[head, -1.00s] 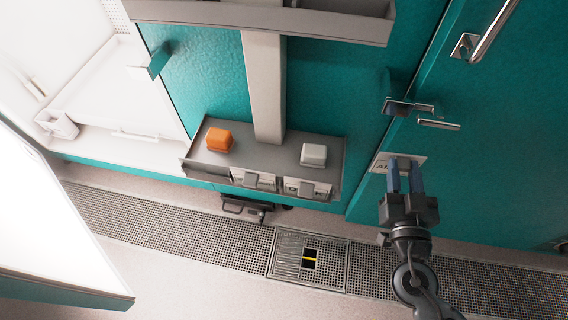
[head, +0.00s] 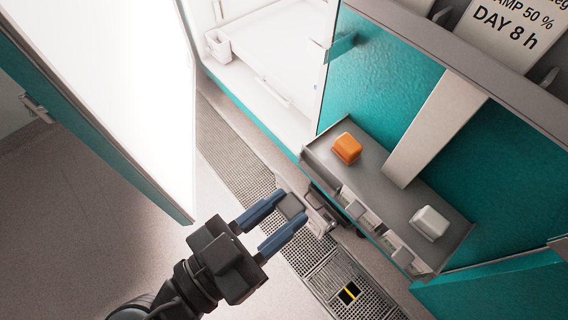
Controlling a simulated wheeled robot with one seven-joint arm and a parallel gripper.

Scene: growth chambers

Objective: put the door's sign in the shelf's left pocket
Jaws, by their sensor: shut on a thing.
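My gripper (head: 279,220) is at the lower middle of the head view, shut on the grey tab (head: 290,206) of a pale plate, the sign (head: 317,217). The sign's face is turned away from me, so its lettering does not show. It is in the air in front of the shelf's left end. The grey shelf (head: 383,202) is on the teal wall. Its left pocket (head: 352,207) and right pocket (head: 397,252) are on the front edge. Both show pale fronts with grey tabs; I cannot tell what is inside. The sign looks apart from the left pocket.
An orange block (head: 346,148) and a white block (head: 430,223) sit on the shelf. An open chamber door (head: 110,90) stands at the left, beside the bright chamber (head: 265,50). A rack with large lettered cards (head: 505,25) is above. Floor grating (head: 235,150) lies below.

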